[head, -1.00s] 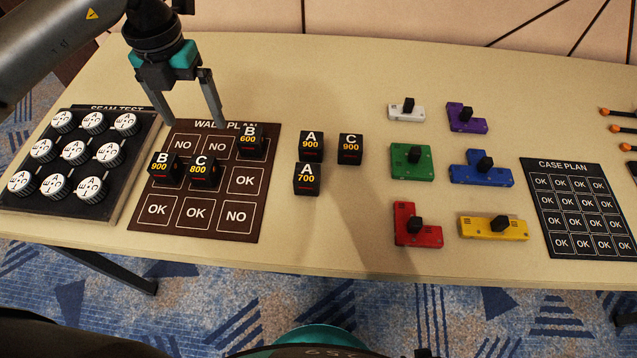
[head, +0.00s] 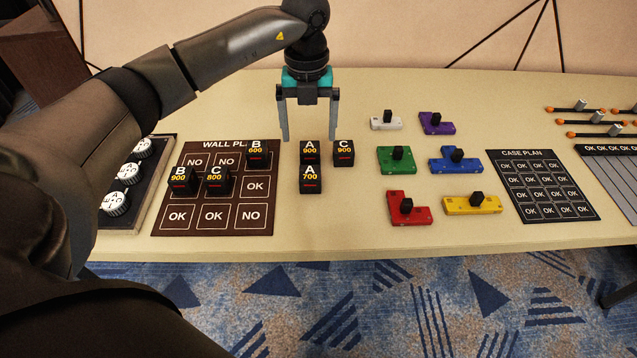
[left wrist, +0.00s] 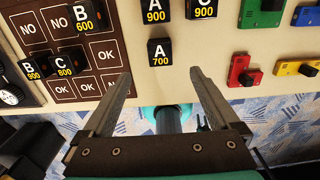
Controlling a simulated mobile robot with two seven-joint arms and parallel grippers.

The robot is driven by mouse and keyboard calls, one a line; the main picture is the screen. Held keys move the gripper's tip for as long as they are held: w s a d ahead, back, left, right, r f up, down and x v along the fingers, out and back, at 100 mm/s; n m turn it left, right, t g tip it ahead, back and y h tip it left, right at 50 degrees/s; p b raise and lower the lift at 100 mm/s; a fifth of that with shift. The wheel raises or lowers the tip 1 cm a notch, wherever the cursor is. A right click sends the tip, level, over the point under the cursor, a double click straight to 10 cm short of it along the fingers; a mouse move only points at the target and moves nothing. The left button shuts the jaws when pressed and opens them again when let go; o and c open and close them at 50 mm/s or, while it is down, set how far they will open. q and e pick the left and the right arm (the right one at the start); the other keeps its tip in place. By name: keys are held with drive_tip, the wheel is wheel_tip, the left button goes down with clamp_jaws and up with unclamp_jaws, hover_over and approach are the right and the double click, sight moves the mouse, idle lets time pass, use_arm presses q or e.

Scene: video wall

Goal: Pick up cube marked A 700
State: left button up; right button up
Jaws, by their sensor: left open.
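The black cube marked A 700 (head: 311,180) stands on the table right of the wall plan board, in front of the cube marked A 900 (head: 310,153). It also shows in the left wrist view (left wrist: 160,52), in line with the gap between the fingers. My left gripper (head: 309,138) is open and empty, pointing down, with its fingers behind and to either side of the A 900 cube in the head view. In the left wrist view its fingertips (left wrist: 160,76) are apart with nothing between them. My right gripper is not in view.
The C 900 cube (head: 344,153) stands close right of A 900. The wall plan board (head: 216,217) holds cubes B 600, B 900 and C 800. Coloured blocks, such as the green one (head: 396,160), lie further right, before the case plan board (head: 543,186). Table in front of A 700 is clear.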

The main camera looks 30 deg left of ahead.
sight(310, 171)
use_arm(q)
wheel_tip(310, 171, down, 7)
drive_tip(key=shift+b, duration=0.8)
drive_tip(key=shift+f, duration=0.65)
wheel_tip(310, 171, down, 3)
drive_tip(key=shift+b, duration=0.65)
drive_tip(key=shift+f, duration=0.75)
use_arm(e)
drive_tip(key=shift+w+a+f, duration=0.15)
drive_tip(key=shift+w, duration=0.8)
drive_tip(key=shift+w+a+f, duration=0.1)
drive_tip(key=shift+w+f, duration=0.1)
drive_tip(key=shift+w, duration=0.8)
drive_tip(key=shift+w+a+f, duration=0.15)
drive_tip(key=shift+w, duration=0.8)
use_arm(q)
drive_tip(key=c, duration=1.5)
drive_tip(key=shift+r, duration=0.15)
